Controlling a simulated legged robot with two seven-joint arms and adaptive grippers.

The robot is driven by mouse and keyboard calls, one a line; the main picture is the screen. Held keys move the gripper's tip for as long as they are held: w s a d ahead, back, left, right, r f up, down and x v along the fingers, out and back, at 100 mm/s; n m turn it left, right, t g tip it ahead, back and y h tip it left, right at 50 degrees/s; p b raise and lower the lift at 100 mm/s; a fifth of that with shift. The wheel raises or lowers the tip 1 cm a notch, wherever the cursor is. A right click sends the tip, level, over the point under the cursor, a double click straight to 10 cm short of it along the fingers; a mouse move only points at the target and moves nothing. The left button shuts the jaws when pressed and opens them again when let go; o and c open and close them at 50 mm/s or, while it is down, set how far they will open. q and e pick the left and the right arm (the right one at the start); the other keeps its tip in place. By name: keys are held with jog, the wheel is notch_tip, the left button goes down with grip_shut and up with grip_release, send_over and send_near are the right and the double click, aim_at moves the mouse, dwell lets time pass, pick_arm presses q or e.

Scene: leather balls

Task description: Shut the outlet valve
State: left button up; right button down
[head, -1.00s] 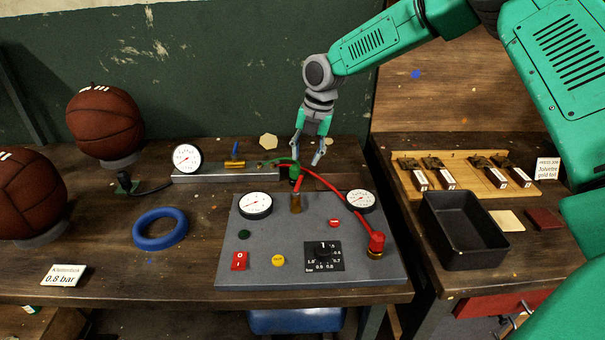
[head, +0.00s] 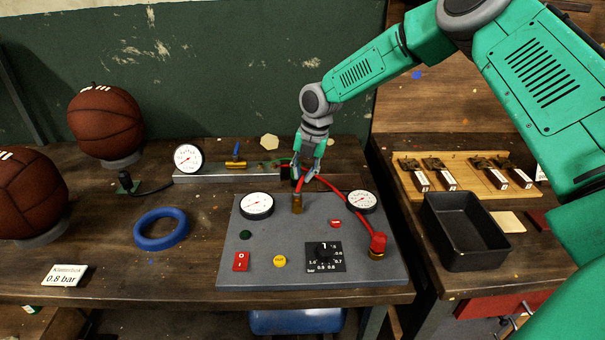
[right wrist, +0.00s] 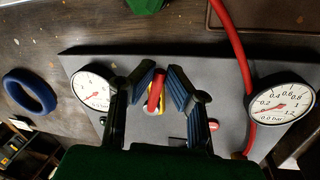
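A valve with a red lever and brass body (head: 297,204) stands at the back of the grey control panel (head: 225,270); I take it to be the outlet valve. In the right wrist view the red lever (right wrist: 155,92) lies between the dark blue finger pads. My right gripper (head: 304,180) is at the lever from behind and above. Its fingers (right wrist: 160,82) stand apart, with a gap visible beside the lever. In the head view the fingers partly hide the lever's top. The left gripper is not in view.
A red hose (head: 340,193) arches just right of the gripper to a red-capped fitting (head: 378,243). Gauges (head: 257,205) (head: 362,202) flank the valve. A blue-handled valve (head: 236,153) sits on the rail behind. A blue ring (head: 160,229) and balls (head: 106,122) are left; a black tray (head: 462,225) is right.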

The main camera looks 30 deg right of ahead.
jog(key=shift+s, duration=0.1)
jog(key=m+p, duration=0.1)
jog(key=s+m+p, duration=0.1)
jog(key=m, duration=0.1)
jog(key=shift+s+d+r+h, duration=0.1)
jog(key=shift+d+r+h, duration=0.05)
jog(key=shift+d+h, duration=0.2)
jog(key=m+p, duration=0.1)
jog(key=s+m+p, duration=0.1)
jog(key=m, duration=0.1)
jog(key=s+m+p, duration=0.1)
jog(key=shift+d+m+t+h, duration=0.25)
jog(key=shift+m+t+h, duration=0.05)
jog(key=shift+h, duration=0.05)
jog(key=s+m, duration=0.1)
jog(key=m+p, duration=0.1)
jog(key=m, duration=0.1)
jog(key=shift+s+a+h+p, duration=0.15)
jog(key=shift+s+h+p, duration=0.15)
jog(key=shift+s, duration=0.05)
jog(key=shift+s+a+m+h+p, duration=0.15)
jog(key=shift+s+a+m+p, duration=0.2)
jog(key=shift+m, duration=0.7)
jog(key=shift+s+a+m+h+p, duration=0.15)
jog(key=shift+s+m, duration=0.25)
jog(key=shift+m, duration=0.65)
jog(key=shift+d, duration=0.1)
